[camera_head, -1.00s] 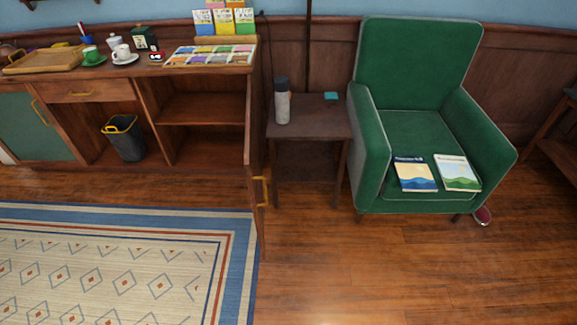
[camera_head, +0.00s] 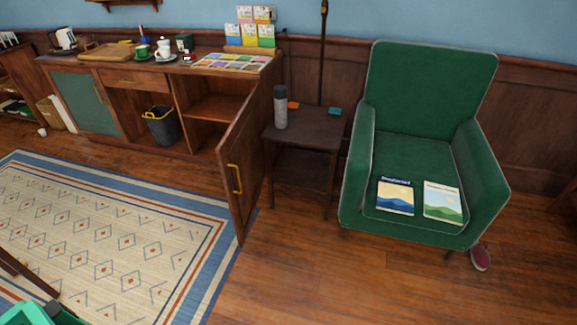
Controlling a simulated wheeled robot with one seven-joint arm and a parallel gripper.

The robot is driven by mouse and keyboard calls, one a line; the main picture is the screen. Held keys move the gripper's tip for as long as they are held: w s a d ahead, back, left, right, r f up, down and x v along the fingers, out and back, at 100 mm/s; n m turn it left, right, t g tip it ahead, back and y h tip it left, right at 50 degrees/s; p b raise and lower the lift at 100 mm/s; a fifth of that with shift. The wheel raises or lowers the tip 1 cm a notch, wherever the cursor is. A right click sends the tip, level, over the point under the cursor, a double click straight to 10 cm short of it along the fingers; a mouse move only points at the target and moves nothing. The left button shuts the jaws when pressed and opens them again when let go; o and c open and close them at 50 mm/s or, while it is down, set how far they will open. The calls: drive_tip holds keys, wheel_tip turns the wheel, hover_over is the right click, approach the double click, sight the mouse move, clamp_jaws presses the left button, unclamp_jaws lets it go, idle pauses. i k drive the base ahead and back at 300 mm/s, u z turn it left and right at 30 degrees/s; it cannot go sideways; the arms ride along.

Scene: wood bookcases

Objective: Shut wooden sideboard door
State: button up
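The wooden sideboard (camera_head: 133,92) stands against the back wall at the left. Its right-hand door (camera_head: 240,160) is open and sticks out into the room, with a yellow handle (camera_head: 236,178) on its face. The shelf space behind the door is partly exposed and looks empty. A second, green-panelled door (camera_head: 84,102) at the sideboard's left end is closed. My gripper is not in view.
A small side table (camera_head: 310,142) with a grey bottle (camera_head: 280,106) stands close right of the open door. A green armchair (camera_head: 420,130) is further right. A patterned rug (camera_head: 200,203) lies in front. Wood floor (camera_head: 300,275) is clear at front centre. A green object (camera_head: 30,314) shows partly at bottom left.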

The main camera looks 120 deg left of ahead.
sight(240, 153)
drive_tip(key=u, duration=0.05)
drive_tip(key=i, duration=1.5)
drive_tip(key=u, duration=4.4)
drive_tip(key=i, duration=1)
